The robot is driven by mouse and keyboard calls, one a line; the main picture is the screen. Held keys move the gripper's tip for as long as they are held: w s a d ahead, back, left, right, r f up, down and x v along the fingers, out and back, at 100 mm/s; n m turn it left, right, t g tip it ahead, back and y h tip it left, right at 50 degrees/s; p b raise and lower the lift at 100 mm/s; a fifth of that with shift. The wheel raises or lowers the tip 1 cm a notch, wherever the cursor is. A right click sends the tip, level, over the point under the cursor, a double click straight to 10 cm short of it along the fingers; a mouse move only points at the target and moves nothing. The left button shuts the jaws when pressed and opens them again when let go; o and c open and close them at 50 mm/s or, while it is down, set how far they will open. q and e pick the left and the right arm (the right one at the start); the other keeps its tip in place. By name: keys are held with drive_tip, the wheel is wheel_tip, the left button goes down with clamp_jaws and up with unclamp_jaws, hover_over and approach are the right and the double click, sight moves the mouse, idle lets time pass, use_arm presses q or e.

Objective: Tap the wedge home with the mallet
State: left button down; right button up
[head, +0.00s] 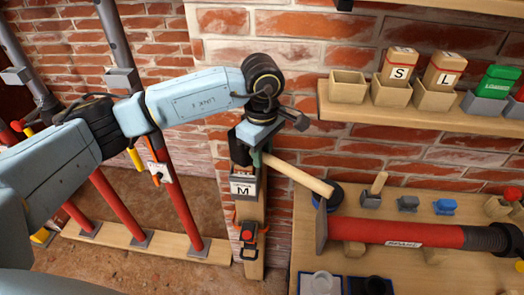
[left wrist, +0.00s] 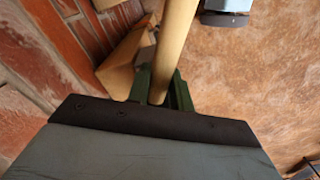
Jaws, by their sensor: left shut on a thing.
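My left gripper (head: 259,158) is shut on a pale wooden handle (head: 300,177), which I take to be the mallet's. The handle slants down to the right from the green fingers. It also shows between the fingers in the left wrist view (left wrist: 174,50). I cannot make out the mallet's head for certain. The gripper is close above the block marked M (head: 243,188) on the wooden post. I cannot pick out the wedge for certain. My right gripper is not in view.
A shelf (head: 430,121) with bins holding S and L blocks is at upper right. A red tube (head: 400,232) lies over a wooden bench (head: 306,214) at lower right. Red props (head: 182,212) stand at left. An orange and black clamp (head: 248,234) is on the post.

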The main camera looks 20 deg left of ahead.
use_arm(q)
drive_tip(key=shift+r, duration=0.2)
drive_tip(key=shift+r+p, duration=0.75)
drive_tip(key=shift+r, duration=0.55)
drive_tip(key=shift+f, duration=0.15)
drive_tip(key=shift+f+b, duration=0.45)
drive_tip(key=shift+b, duration=0.3)
drive_tip(key=shift+r, duration=0.1)
